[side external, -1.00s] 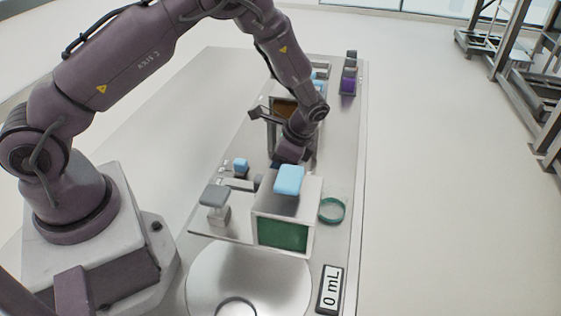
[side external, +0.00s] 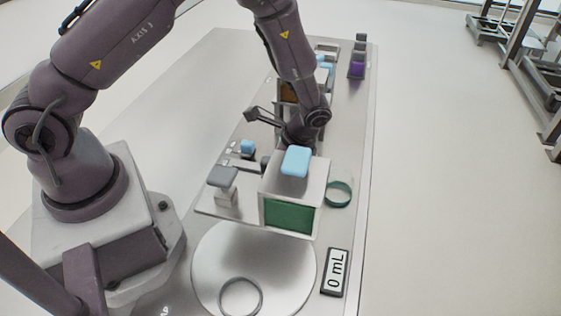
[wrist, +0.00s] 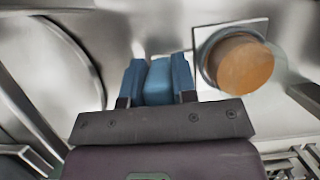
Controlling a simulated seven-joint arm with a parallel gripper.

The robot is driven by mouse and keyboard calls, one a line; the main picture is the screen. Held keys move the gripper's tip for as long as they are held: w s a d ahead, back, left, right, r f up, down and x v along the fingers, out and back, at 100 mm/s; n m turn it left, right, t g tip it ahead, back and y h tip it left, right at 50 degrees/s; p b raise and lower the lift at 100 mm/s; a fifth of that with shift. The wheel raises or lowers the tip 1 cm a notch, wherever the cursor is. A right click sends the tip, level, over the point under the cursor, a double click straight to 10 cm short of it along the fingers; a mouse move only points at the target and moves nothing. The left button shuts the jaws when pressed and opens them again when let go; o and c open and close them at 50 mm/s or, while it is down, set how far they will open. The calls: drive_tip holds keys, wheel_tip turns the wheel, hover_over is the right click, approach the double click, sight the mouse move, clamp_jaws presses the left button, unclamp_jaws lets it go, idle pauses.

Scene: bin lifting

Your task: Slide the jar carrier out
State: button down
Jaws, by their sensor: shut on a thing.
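My gripper (wrist: 157,85) shows in the wrist view with its two blue fingers close on either side of a blue block (wrist: 158,82). In the side external view my gripper and what it holds are mostly hidden behind a white box with a green front (side external: 290,215). A light blue block (side external: 296,160) sits on top of that box. A round amber-brown thing (wrist: 240,66) stands on a pale square plate to the right of the fingers in the wrist view. I cannot tell for certain which part is the jar carrier.
A box with an amber front (side external: 288,92) stands behind my wrist. A grey-topped post (side external: 223,177) and a small blue knob (side external: 247,147) are left of the white box. A green ring (side external: 339,193) lies right of it. A round plate (side external: 215,270) and a "0 mL" display (side external: 335,272) are in front.

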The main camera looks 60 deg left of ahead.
drive_tip(key=c, duration=1)
unclamp_jaws()
drive_tip(key=shift+s+d, duration=0.2)
drive_tip(key=shift+d, duration=0.15)
drive_tip(key=shift+o, duration=0.4)
drive_tip(key=shift+a, duration=0.1)
drive_tip(key=shift+w+r, duration=0.1)
drive_tip(key=v, duration=1.2)
drive_tip(key=shift+w+r, duration=0.15)
drive_tip(key=shift+r, duration=0.2)
